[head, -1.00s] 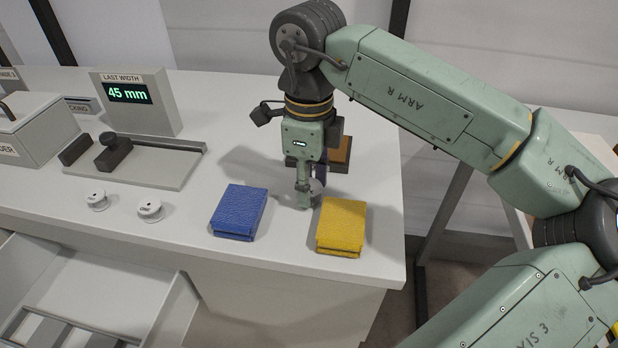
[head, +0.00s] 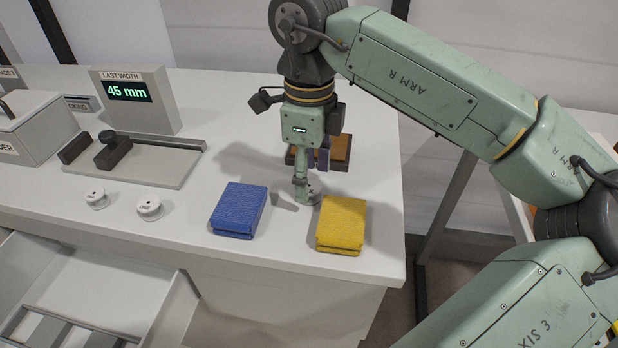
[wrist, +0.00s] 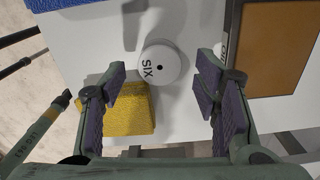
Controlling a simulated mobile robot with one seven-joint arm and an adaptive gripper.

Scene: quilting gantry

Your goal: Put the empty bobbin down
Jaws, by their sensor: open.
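A round white bobbin marked SIX (wrist: 163,66) lies on the white table, seen from above in the wrist view. My gripper (wrist: 160,84) is open, its purple-padded fingers spread to either side of the bobbin and apart from it. In the head view my gripper (head: 311,180) is low over the table, behind the yellow block, and the bobbin cannot be made out clearly there. Two more white bobbins stand on the table to the left, one farther left (head: 97,198) and one nearer (head: 150,207).
A yellow block (head: 341,226) and a blue block (head: 239,211) lie in front of my gripper. A brown pad (head: 340,149) lies behind it. A sliding gauge (head: 140,165) and display (head: 128,92) reading 45 mm stand left. An open drawer (head: 90,285) is at lower left.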

